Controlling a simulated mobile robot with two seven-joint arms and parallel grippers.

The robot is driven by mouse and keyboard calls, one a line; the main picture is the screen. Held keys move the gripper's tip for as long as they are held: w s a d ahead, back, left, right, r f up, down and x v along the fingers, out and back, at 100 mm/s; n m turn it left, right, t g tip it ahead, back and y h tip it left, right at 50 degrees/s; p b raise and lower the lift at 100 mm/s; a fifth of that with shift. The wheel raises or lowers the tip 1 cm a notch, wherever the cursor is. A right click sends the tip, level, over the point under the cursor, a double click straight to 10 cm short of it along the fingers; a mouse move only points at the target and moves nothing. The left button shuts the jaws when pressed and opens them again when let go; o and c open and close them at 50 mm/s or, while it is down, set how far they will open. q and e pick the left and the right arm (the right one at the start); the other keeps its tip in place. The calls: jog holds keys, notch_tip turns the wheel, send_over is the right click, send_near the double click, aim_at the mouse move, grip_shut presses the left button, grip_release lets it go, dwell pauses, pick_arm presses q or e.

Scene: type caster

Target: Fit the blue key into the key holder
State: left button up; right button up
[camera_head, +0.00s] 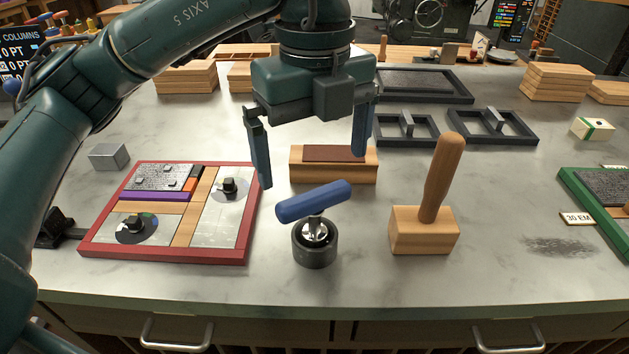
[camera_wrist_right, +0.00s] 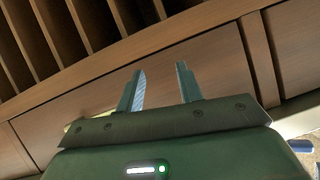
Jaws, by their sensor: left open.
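The blue key (camera_head: 313,201) has a blue bar handle and a short metal stem. Its stem stands in or on a dark round cup (camera_head: 315,250), which looks like the key holder. The handle tilts up to the right; how deep the stem sits is hidden. My left gripper (camera_head: 313,170) is open and empty, above and behind the key, its fingers wide apart on either side of a wooden block. In the right wrist view my right gripper (camera_wrist_right: 160,67) has its fingers apart with nothing between them, facing wooden panels.
A wooden mallet (camera_head: 426,231) stands right of the cup. A red-framed tray (camera_head: 249,220) lies to the left. The wooden block with a brown top (camera_head: 330,172) is behind the key. Dark frames (camera_head: 490,140) lie farther back. A green-edged tray (camera_head: 583,205) is at the right.

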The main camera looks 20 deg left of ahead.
pick_arm(q)
notch_tip(320, 180, up, 6)
jog(key=shift+p, duration=0.35)
